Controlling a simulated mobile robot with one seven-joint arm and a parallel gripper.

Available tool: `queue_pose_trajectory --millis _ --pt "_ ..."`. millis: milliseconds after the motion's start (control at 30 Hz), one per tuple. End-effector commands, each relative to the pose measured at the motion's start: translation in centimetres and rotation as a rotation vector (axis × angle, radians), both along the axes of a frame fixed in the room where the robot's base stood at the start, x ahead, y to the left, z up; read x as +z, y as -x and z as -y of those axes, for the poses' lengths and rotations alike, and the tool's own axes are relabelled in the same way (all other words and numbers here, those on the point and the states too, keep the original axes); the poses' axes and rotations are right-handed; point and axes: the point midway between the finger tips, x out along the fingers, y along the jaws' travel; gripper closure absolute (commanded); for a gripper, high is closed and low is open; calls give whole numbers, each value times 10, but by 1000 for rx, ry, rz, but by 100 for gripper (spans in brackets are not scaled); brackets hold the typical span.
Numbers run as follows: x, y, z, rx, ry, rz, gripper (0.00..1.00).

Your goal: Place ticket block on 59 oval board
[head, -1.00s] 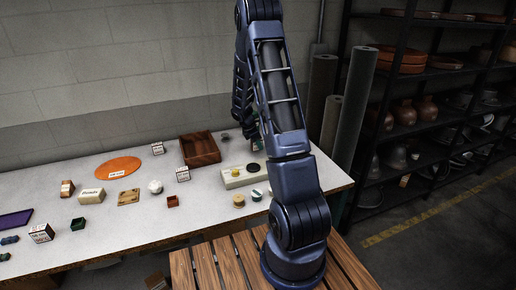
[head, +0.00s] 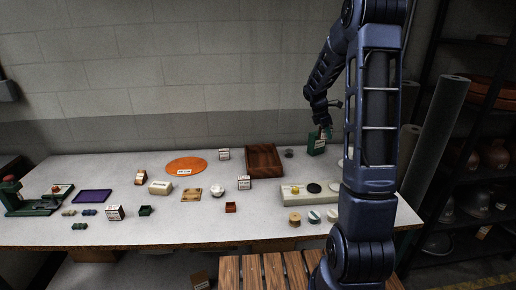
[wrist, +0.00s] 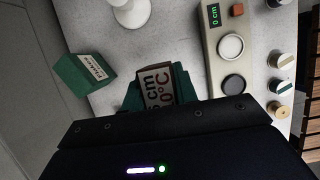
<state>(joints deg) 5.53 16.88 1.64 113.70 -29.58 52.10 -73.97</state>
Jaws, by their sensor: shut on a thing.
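The ticket block (wrist: 160,88) is a pale, brown-edged block with large print ending in "cm" and "0°C". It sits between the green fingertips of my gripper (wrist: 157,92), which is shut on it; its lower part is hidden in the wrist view. In the head view my gripper (head: 327,128) is over the bench's back right, and the held block cannot be made out. The orange oval board (head: 186,167) lies flat on the bench, well left of my gripper. It bears a small white label, too small to read.
A green labelled box (wrist: 83,73) stands near my gripper. A brown wooden tray (head: 263,146) lies between gripper and board. A printed block (head: 223,154) stands right of the board. A cream device (head: 310,193) and several small items occupy the front. A green press (head: 30,203) stands far left.

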Motion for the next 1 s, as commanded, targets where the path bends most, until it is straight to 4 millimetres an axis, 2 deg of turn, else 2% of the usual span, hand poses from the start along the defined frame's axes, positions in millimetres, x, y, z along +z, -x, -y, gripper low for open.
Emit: queue_pose_trajectory --millis 167,267,367,500,700,1000 --pt "1 -7 -7 18 0 -1 94" --pt "2 -22 -24 58 1 -1 94" --pt "4 -45 -53 125 2 -1 94" --pt "6 -79 -105 235 4 -2 94" --pt "9 -119 -183 388 6 -2 94" --pt "12 -157 -310 609 6 -2 94"
